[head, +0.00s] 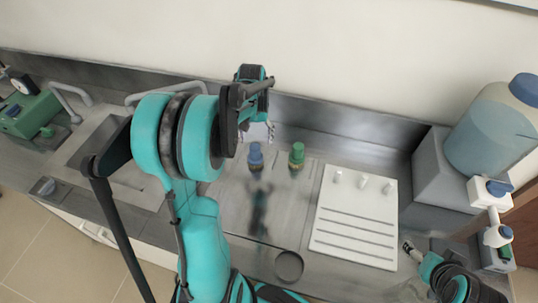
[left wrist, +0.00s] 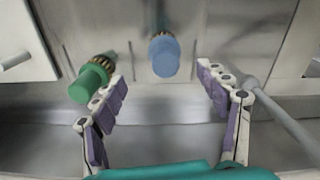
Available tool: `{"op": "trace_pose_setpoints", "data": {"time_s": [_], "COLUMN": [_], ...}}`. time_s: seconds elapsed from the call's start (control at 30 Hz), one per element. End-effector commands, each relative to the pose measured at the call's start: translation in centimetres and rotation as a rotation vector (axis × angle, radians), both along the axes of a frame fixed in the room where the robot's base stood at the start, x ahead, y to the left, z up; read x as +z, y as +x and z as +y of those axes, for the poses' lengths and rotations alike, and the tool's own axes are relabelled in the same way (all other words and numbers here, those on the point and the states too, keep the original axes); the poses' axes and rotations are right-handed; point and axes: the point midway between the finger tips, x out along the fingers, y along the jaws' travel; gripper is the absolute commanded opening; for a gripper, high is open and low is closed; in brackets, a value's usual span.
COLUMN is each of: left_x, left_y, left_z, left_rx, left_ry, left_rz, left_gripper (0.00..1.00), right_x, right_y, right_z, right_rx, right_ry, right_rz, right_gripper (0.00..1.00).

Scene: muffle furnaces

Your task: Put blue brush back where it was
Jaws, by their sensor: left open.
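The blue brush (head: 256,155) stands upright on the steel counter, left of the green brush (head: 297,155). In the left wrist view the blue brush (left wrist: 164,55) shows between and just beyond the fingertips of my left gripper (left wrist: 161,74). The green brush (left wrist: 92,80) is outside the fingers, on the left. My left gripper (head: 260,131) is open and empty in the head view, behind the blue brush and partly hidden by my arm. My right gripper (head: 408,248) is small at the lower right, and its finger state is unclear.
A white slotted board (head: 355,225) with small white pegs lies right of the brushes. A large bottle (head: 490,130) stands on a grey block at the far right. A green device (head: 30,113) and a sink are on the left. The back wall is close behind.

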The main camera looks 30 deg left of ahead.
Motion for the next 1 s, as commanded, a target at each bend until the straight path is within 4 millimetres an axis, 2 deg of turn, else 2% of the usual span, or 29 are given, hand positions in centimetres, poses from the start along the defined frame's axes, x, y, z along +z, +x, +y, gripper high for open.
{"op": "trace_pose_setpoints", "data": {"time_s": [0.17, 0.3, 0.47, 0.6, 0.8, 1.0], "left_x": [3.5, 6.1, 7.8, 8.1, 7.6, 7.4], "left_y": [-1.4, -3.4, -6.4, -9.2, -11.8, -12.5], "left_z": [-5.0, -9.8, -14.5, -18.0, -20.9, -21.8], "left_rx": [-0.091, -0.186, -0.29, -0.376, -0.459, -0.485], "left_ry": [0.041, 0.08, 0.114, 0.134, 0.147, 0.151], "left_rz": [-0.094, -0.202, -0.328, -0.437, -0.551, -0.59], "left_gripper": [0.74, 0.74, 0.74, 0.74, 0.74, 0.74], "right_x": [0.0, 0.0, 0.0, 0.0, 0.0, 0.0], "right_y": [0.0, 0.0, 0.0, 0.0, 0.0, 0.0], "right_z": [0.0, 0.0, 0.0, 0.0, 0.0, 0.0], "right_rx": [0.0, 0.0, 0.0, 0.0, 0.0, 0.0], "right_ry": [0.0, 0.0, 0.0, 0.0, 0.0, 0.0], "right_rz": [0.0, 0.0, 0.0, 0.0, 0.0, 0.0], "right_gripper": [0.7, 0.7, 0.7, 0.7, 0.7, 0.7]}}
